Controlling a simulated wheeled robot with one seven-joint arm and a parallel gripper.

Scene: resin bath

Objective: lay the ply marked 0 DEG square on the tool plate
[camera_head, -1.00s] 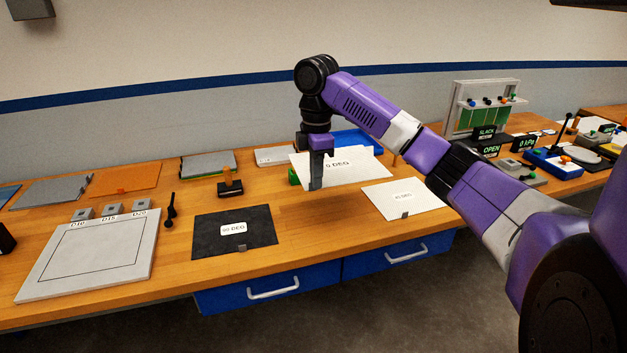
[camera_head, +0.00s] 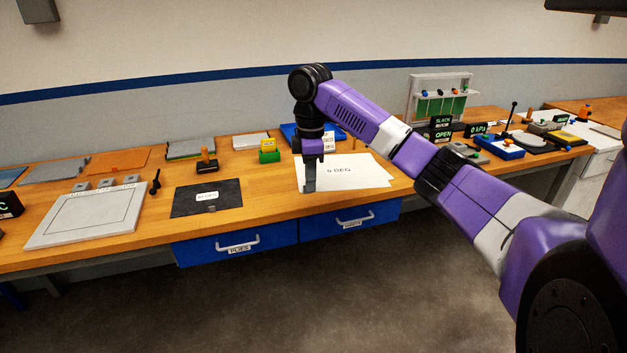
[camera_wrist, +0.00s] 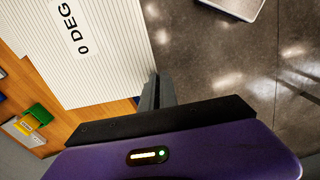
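My gripper (camera_head: 309,183) is shut on the left edge of the white ply marked 0 DEG (camera_head: 343,178). The ply appears held over the bench, roughly level. In the wrist view the striped ply (camera_wrist: 105,65) extends from the gripper finger (camera_wrist: 155,92), with its label readable. The tool plate (camera_head: 88,222) is a light grey slab with an outlined rectangle, lying on the bench at the left, well away from the gripper. Another white sheet shows partly behind the held ply; its label is hidden.
The black 90 DEG ply (camera_head: 190,206) lies between the tool plate and my gripper. Small grey blocks (camera_head: 107,183) line the plate's back edge, and a dark peg (camera_head: 155,184) stands beside it. A green block (camera_head: 269,153) and blue tray (camera_head: 290,134) are behind.

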